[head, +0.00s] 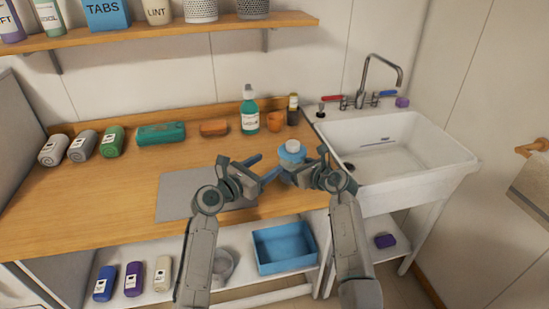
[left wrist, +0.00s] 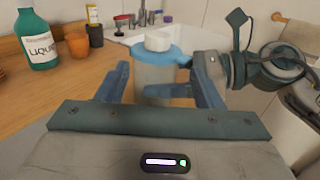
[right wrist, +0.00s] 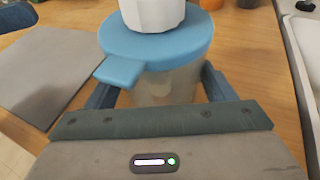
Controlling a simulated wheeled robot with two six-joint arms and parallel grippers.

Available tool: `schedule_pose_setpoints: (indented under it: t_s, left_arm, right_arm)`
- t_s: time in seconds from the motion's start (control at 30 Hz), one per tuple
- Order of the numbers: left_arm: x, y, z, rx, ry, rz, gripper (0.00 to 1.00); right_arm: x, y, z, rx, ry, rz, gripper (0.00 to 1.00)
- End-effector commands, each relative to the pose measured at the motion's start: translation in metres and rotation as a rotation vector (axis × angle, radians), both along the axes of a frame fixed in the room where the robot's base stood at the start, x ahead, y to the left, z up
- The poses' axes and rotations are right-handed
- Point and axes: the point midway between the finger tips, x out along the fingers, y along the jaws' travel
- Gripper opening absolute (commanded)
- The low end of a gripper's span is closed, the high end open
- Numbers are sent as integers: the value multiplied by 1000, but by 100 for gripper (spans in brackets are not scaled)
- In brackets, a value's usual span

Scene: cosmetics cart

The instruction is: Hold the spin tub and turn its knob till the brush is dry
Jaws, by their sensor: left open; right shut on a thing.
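The spin tub (head: 291,154) has a clear body, a blue lid with a side tab, and a white knob (right wrist: 152,14) on top. It stands upright near the counter's front edge, left of the sink. My right gripper (head: 304,164) is shut on the tub's clear body, below the lid (right wrist: 160,45). My left gripper (head: 264,168) is open and empty just left of the tub. In the left wrist view the tub (left wrist: 158,76) shows beyond and between the open fingers. Something pale shows dimly through the tub wall; I cannot make out a brush.
A grey mat (head: 180,194) lies left of the tub. The white sink (head: 440,165) is at right. A blue bin (head: 285,247) sits on the lower shelf.

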Motion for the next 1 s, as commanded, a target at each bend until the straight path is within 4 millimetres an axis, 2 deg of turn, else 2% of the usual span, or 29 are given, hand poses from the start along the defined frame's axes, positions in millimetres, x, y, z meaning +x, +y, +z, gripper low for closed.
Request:
schedule_pose_setpoints:
  t_s: [0.2,0.4,0.53,0.67,1.0]
  left_arm:
    - [27,8,-6,13,14,-192,61]
    - [39,21,-1,-7,-1,-312,61]
    - [43,19,2,-16,-8,-337,61]
    - [52,4,3,-18,-9,-340,61]
    - [87,-53,3,-16,-8,-339,61]
  right_arm:
    - [0,0,1,1,-1,0,45]
    - [0,0,0,1,-1,0,45]
    - [0,0,0,0,0,0,45]
    - [0,0,0,1,1,0,45]
    - [0,0,0,0,0,0,45]
